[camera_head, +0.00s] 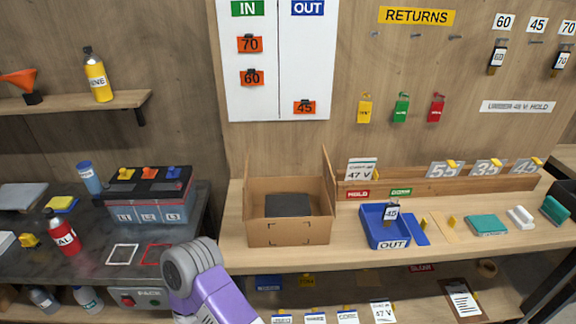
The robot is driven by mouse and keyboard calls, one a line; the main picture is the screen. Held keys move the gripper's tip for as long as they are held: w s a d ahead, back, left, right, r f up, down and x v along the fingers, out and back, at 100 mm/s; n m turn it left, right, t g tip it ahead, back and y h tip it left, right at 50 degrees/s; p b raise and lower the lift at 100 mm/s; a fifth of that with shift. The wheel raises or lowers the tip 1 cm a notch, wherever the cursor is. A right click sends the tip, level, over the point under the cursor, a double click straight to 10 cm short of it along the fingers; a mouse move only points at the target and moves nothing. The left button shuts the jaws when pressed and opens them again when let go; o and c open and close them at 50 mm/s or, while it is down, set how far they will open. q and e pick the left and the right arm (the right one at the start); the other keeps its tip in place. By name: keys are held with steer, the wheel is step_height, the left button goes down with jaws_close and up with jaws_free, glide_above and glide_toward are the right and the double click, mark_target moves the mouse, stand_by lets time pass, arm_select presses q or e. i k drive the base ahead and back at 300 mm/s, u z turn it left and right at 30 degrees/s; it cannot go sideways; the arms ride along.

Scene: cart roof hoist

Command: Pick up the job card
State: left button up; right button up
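No card in view bears a readable "job card" label. A dark board with a lined white sheet (463,299) lies on the lower shelf at the right; its small print cannot be read. A white card marked 47 V (361,170) stands at the back of the bench, right of the open cardboard box. Another 47 V card (383,312) shows on the lower shelf, cut by the picture's bottom edge. Neither gripper is in view; only a purple and grey link of mine shows at the bottom, left of centre.
The open cardboard box (291,232) stands on the bench (340,252) with a dark block inside. A blue OUT tray (388,242) holds a tag marked 45. A battery pack (150,212) and a red bottle (64,236) stand on the dark left counter. Several tags hang on the wall.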

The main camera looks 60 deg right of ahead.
mark_target(361, 168)
steer(key=u, duration=0.25)
steer(key=k, duration=0.9)
steer(key=z, duration=1.45)
